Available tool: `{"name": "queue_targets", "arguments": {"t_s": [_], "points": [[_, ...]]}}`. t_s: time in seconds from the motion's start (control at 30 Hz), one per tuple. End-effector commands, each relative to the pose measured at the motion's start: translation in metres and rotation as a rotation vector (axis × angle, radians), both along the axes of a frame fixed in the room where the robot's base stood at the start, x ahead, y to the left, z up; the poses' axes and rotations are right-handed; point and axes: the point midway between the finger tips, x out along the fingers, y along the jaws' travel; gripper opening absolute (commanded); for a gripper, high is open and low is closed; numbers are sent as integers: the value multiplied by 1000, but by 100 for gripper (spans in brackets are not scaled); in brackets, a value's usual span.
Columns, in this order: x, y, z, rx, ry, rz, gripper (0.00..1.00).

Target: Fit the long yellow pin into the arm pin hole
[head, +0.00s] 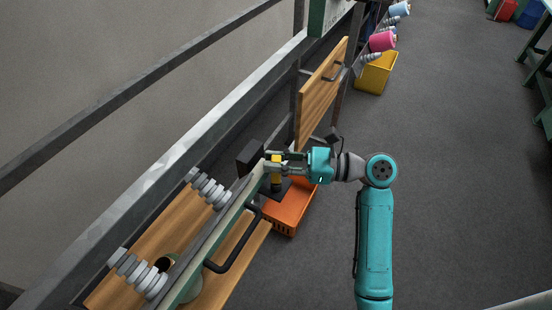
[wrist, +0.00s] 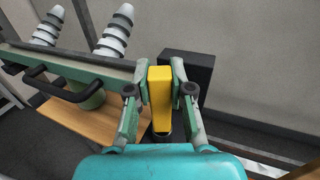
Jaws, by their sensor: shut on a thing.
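The long yellow pin (head: 277,172) is held upright in the head view. In the wrist view the pin (wrist: 160,95) stands between the two fingers of my gripper (wrist: 160,78), which is shut on it. In the head view my gripper (head: 273,163) reaches left to the end of the pale green beam (head: 248,190). A dark round part shows just below the pin in the wrist view. The arm pin hole cannot be made out; whether the pin's lower end touches anything is hidden.
A black box (head: 249,156) stands close behind the gripper. An orange crate (head: 284,226) is on the floor below.

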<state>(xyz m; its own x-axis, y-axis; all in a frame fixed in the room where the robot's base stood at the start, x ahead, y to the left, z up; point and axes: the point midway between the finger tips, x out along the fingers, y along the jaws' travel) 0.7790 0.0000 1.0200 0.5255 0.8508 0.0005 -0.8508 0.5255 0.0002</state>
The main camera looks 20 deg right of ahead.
Motion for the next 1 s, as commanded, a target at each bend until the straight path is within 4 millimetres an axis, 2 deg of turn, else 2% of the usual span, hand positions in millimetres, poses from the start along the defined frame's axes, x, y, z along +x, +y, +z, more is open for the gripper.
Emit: {"name": "queue_targets", "arguments": {"t_s": [0.17,0.2,0.3,0.7,0.87,1.0], "points": [[0,0,-3,1,1,0,0],[0,0,-3,1,1,0,26],[0,0,-3,0,0,0,50],[-2,-4,-3,0,0,-1,50],[-13,-22,-3,0,0,-4,50],[-26,-45,-3,0,0,-6,50]]}}
